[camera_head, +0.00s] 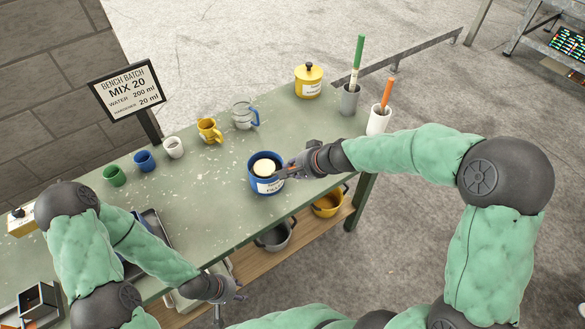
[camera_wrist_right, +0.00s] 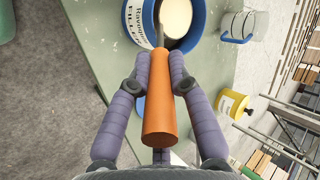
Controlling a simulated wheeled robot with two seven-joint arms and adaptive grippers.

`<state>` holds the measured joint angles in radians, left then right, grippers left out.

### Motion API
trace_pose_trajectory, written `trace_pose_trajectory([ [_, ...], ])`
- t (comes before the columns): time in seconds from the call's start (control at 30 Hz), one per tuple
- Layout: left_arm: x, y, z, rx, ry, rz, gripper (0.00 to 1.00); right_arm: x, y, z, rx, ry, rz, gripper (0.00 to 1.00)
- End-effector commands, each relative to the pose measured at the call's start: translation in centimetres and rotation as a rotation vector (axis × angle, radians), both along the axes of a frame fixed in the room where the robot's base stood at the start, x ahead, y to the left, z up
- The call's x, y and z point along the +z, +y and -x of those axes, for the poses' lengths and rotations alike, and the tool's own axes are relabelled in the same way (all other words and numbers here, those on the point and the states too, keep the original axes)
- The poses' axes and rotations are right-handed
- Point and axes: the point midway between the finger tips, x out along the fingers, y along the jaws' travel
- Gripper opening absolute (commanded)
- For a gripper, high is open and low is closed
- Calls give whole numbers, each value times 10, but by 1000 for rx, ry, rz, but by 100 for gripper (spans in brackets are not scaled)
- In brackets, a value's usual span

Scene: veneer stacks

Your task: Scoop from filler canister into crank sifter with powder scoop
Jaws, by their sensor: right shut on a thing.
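The blue filler canister (camera_head: 279,186) stands on the green bench, open at the top, with pale powder inside; its rim and label also show at the top of the right wrist view (camera_wrist_right: 134,22). My right gripper (camera_head: 284,174) is beside the canister's rim. It is shut on the orange handle of the powder scoop (camera_wrist_right: 160,105). The scoop's shaft reaches over the rim toward the powder; its bowl is hidden. My left gripper (camera_head: 238,289) hangs empty near the bench's front edge, fingers apart. I cannot pick out the crank sifter for certain.
A glass jug (camera_head: 243,116), yellow mug (camera_head: 209,131) and several small cups line the back. A yellow lidded pot (camera_head: 308,84) and two holders (camera_head: 349,100) (camera_head: 377,122) with long-handled tools stand at right. Pots (camera_head: 328,204) sit on the shelf below. The bench middle is clear.

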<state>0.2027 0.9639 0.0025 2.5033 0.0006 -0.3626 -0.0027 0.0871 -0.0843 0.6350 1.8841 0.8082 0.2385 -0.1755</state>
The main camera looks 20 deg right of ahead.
Motion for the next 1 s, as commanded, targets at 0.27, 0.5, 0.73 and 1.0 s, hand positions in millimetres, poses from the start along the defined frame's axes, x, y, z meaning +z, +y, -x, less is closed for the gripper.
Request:
trace_pose_trajectory([
  [0.27,-10,0,0,0,0,0,40,-13,0,1,1,4,0,0],
  [0.5,-7,0,0,0,0,0,40,-11,1,2,2,5,0,0],
  [0.73,2,0,0,0,0,0,40,-2,0,1,1,4,-1,0],
  [1.0,18,0,0,0,0,0,40,14,0,1,0,3,0,0],
])
